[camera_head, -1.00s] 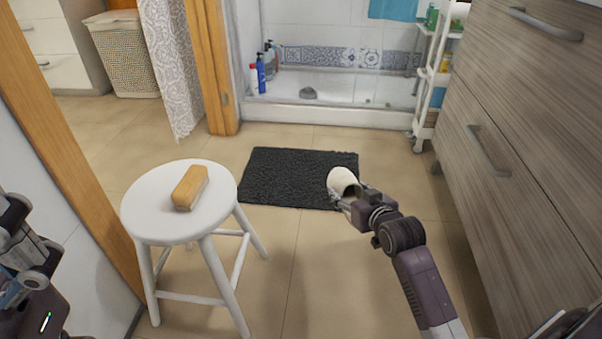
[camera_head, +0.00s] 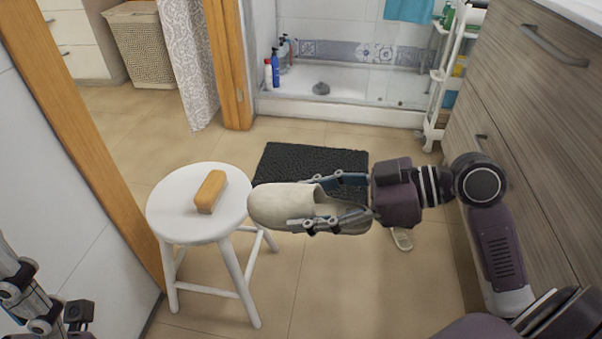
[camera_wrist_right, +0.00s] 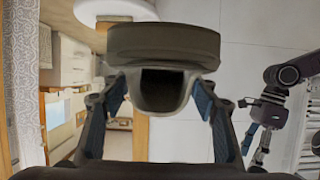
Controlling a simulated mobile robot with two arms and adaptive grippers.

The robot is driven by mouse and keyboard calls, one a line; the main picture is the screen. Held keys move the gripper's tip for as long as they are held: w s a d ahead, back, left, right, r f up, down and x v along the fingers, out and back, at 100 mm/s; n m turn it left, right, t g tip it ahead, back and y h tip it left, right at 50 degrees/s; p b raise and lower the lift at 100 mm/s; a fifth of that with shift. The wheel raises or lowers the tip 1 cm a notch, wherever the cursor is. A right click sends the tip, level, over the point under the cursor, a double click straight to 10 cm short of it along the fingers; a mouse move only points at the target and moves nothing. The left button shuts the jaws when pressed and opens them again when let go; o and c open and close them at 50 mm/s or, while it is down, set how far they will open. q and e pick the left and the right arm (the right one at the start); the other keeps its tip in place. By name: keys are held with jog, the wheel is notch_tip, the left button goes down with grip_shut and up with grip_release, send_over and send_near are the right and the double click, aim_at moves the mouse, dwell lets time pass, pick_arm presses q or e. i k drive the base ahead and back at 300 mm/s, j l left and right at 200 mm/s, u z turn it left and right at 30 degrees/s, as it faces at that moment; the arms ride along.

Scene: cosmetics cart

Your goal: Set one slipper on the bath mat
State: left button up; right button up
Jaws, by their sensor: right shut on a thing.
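My right gripper (camera_head: 308,204) is shut on a white slipper (camera_head: 268,206), one finger on each side near its opening. The slipper is held in the air with its toe pointing left, beside the stool and in front of the bath mat. In the right wrist view the slipper (camera_wrist_right: 162,45) is between both fingers. The dark grey bath mat (camera_head: 300,158) lies on the floor before the shower; its near right part is hidden by my gripper and the slipper. A pale object (camera_head: 402,239), perhaps another slipper, lies on the floor below my wrist. My left gripper (camera_head: 40,305) is at the lower left edge.
A white stool (camera_head: 165,208) bearing a tan brush-like block (camera_head: 210,190) stands left of the slipper. A wood-grain cabinet (camera_head: 545,150) and a white trolley (camera_head: 437,100) border the right. The shower tray (camera_head: 345,108) lies behind the mat. Floor in front of the stool is clear.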

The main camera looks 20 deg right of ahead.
aim_at(296, 171)
jog(key=i+l+u, duration=0.15)
jog(key=u, duration=0.2)
jog(key=i+l+u, duration=0.1)
jog(key=l+u, duration=0.65)
jog(key=i+l, duration=0.1)
jog(key=l, duration=0.6)
jog(key=i+l+u, duration=0.15)
jog(key=l, duration=1.3)
jog(key=i+u, duration=0.05)
